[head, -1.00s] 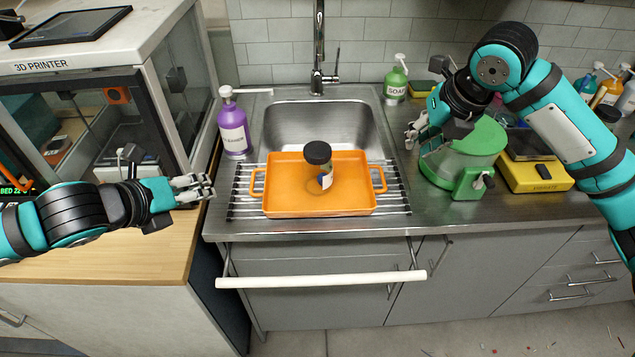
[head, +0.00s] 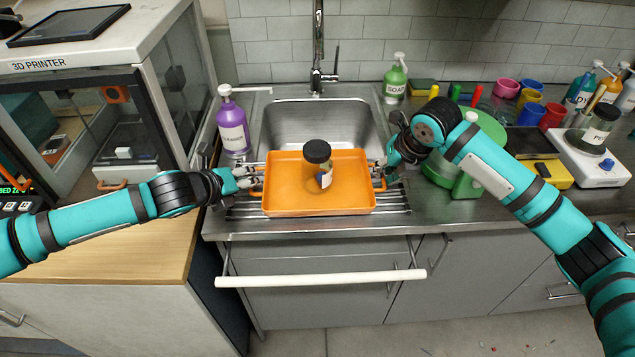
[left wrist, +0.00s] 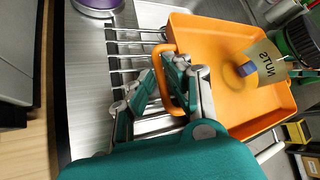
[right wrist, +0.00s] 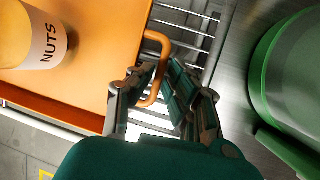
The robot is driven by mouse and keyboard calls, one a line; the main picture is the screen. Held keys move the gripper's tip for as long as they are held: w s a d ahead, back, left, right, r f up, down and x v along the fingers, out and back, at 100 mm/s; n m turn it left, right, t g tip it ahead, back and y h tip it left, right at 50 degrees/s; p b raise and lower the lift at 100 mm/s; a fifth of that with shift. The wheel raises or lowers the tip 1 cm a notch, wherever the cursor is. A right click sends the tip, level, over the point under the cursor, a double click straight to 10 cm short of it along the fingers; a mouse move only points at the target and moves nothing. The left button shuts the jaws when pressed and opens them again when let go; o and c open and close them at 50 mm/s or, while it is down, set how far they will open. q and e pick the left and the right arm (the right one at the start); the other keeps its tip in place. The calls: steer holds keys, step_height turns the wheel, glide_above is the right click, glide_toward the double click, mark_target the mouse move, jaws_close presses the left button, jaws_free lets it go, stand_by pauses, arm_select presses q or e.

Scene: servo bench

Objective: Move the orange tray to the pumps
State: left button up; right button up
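The orange tray (head: 285,200) rests on the wire drying rack in front of the sink, with a dark-lidded jar labelled NUTS (head: 318,170) standing on it. My left gripper (head: 250,178) is at the tray's left handle; in the left wrist view its fingers are apart on either side of that handle (left wrist: 170,52). My right gripper (head: 382,168) is at the right handle; in the right wrist view its open fingers straddle that handle (right wrist: 158,42). Pump bottles show: purple cleaner (head: 232,125), green soap (head: 395,82), and several at the far right (head: 608,88).
A green-bodied machine (head: 470,185), a yellow scale (head: 553,173) and a white scale (head: 597,168) with a jar crowd the right counter. Cups (head: 530,98) stand behind. A 3D printer (head: 100,100) stands left.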

steer(key=shift+x, duration=0.75)
jaws_close()
